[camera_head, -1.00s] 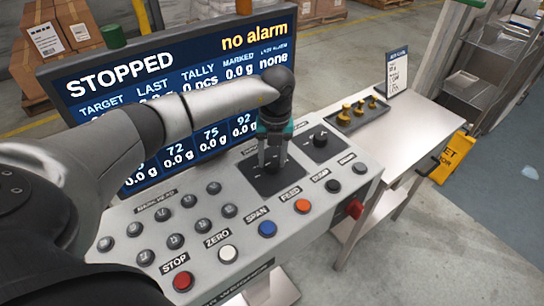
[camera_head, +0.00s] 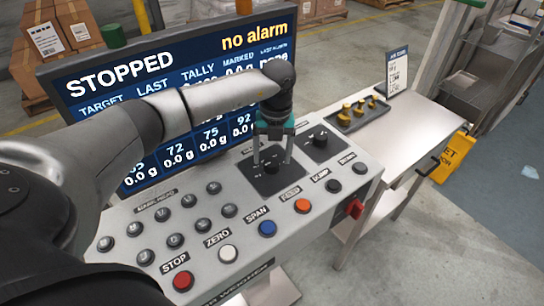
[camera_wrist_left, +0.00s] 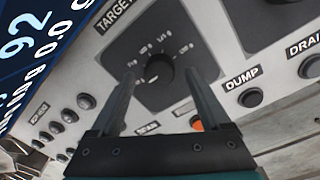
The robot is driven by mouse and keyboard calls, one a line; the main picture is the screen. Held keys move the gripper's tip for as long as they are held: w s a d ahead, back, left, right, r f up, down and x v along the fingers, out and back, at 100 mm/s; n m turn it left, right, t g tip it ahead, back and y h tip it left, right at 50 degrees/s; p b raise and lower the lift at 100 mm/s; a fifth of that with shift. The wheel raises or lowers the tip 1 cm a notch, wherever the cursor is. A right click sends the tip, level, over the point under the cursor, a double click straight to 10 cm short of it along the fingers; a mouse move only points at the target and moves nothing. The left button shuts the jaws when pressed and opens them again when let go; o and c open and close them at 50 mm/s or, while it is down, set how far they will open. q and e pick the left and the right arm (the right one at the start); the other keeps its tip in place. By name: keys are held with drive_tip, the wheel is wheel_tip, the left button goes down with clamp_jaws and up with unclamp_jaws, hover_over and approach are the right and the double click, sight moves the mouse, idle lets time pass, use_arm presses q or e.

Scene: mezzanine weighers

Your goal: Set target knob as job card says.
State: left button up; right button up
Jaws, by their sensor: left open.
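The target knob (camera_head: 270,168) is a round black knob on a dark square plate on the grey console. In the left wrist view the knob (camera_wrist_left: 158,72) shows with a printed gram scale around it and part of a "TARGET" label above. My left gripper (camera_head: 273,158) is open above the knob. In the wrist view its two fingers (camera_wrist_left: 166,88) stand apart on either side of the knob, with clear gaps. The job card (camera_head: 397,72) stands on the side table; its writing is too small to read. The screen (camera_head: 180,85) reads STOPPED and no alarm; my arm hides part of it.
A second knob (camera_head: 320,139) sits close right of the target knob. Stop (camera_head: 183,281), zero (camera_head: 228,253), span (camera_head: 267,228) and feed (camera_head: 302,205) buttons line the console front. Brass weights (camera_head: 358,110) stand on the side table (camera_head: 420,105).

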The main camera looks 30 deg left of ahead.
sight(275, 162)
use_arm(q)
wheel_tip(275, 162, up, 14)
drive_tip(key=shift+w+d, duration=0.15)
drive_tip(key=shift+d, duration=0.1)
idle(0.5)
